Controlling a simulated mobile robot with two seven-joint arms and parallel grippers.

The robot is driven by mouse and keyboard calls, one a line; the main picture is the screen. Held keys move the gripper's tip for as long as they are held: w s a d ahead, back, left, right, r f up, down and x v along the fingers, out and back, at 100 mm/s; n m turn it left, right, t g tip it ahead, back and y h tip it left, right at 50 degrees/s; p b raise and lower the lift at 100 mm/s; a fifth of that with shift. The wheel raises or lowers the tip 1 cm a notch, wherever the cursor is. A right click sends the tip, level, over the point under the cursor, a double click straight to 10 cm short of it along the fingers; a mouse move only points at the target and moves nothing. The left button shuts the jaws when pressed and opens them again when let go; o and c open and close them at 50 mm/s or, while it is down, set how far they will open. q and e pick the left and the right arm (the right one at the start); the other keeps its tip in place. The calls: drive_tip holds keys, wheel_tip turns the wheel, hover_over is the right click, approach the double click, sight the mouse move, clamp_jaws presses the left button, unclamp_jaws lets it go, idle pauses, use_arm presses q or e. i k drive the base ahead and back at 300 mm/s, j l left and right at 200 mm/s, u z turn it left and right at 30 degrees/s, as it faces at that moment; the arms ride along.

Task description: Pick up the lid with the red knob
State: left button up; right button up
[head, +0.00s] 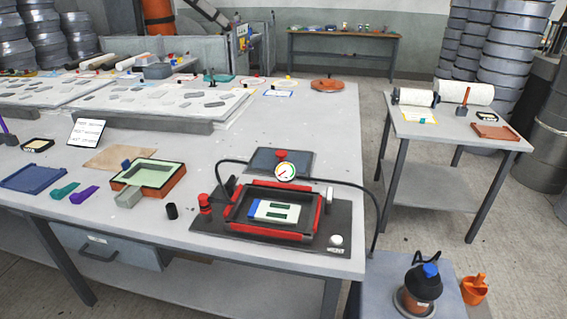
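The lid (262,161) is a flat, dark blue-grey rectangular plate with a red knob (282,154) on top. It lies on the near table, behind the red-edged frame. A round dial gauge (285,173) stands in front of it and hides part of its front edge. Neither of my grippers shows in the head view.
A dark base plate (212,238) carries a red-edged frame (241,204) with a white and blue piece inside. A black hose (364,194) arcs over the table's right edge. A green-lined box (153,174) stands left. A side table (446,134) stands right.

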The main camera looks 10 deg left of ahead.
sight(265, 161)
drive_tip(key=u, duration=0.6)
drive_tip(key=i+j+u, duration=0.2)
drive_tip(key=u, duration=0.15)
drive_tip(key=i+j+u, duration=0.4)
drive_tip(key=k+l, duration=0.1)
